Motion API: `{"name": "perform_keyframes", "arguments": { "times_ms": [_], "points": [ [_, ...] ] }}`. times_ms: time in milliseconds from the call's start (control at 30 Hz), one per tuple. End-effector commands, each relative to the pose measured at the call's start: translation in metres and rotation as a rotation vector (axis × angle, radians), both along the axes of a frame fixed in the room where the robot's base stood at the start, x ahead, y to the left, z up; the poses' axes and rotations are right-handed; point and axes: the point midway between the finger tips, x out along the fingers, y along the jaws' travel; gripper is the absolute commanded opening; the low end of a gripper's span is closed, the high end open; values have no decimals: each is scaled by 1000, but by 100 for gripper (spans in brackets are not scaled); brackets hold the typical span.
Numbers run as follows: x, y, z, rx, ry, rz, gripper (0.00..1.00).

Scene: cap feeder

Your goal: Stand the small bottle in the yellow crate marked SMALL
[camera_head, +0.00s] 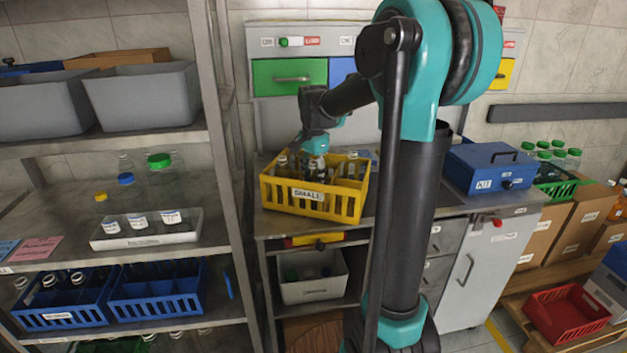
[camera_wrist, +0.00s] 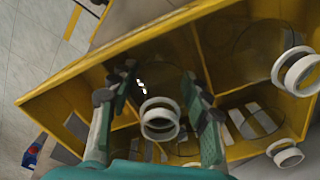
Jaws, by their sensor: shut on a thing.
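The yellow crate (camera_head: 345,208) marked SMALL stands on the bench; its walls also fill much of the wrist view (camera_wrist: 62,92). My gripper (camera_head: 316,150) is down at the crate's open top. In the wrist view my gripper (camera_wrist: 160,92) is shut on a clear small bottle (camera_wrist: 158,118) with a white ring at its neck. The bottle is between the two fingers and within the crate's outline, among its dividers. Its base is hidden, so I cannot tell whether it touches the crate floor. Other clear bottles stand in nearby compartments, at right in the wrist view (camera_wrist: 292,68).
A blue KIT box (camera_head: 490,168) stands on the bench to the right. A metal shelf post (camera_head: 222,120) rises left of the crate. The shelf holds a white tray (camera_head: 150,240) of capped bottles and blue crates (camera_head: 160,300). A green drawer (camera_head: 288,77) is behind.

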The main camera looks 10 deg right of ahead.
Motion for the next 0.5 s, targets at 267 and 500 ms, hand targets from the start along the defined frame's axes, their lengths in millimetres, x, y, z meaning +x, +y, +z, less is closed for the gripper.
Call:
{"name": "perform_keyframes", "arguments": {
  "times_ms": [267, 500],
  "points": [
    [0, 0, -2, 0, 0, 0, 57],
    [0, 0, -2, 0, 0, 0, 57]
  ]
}}
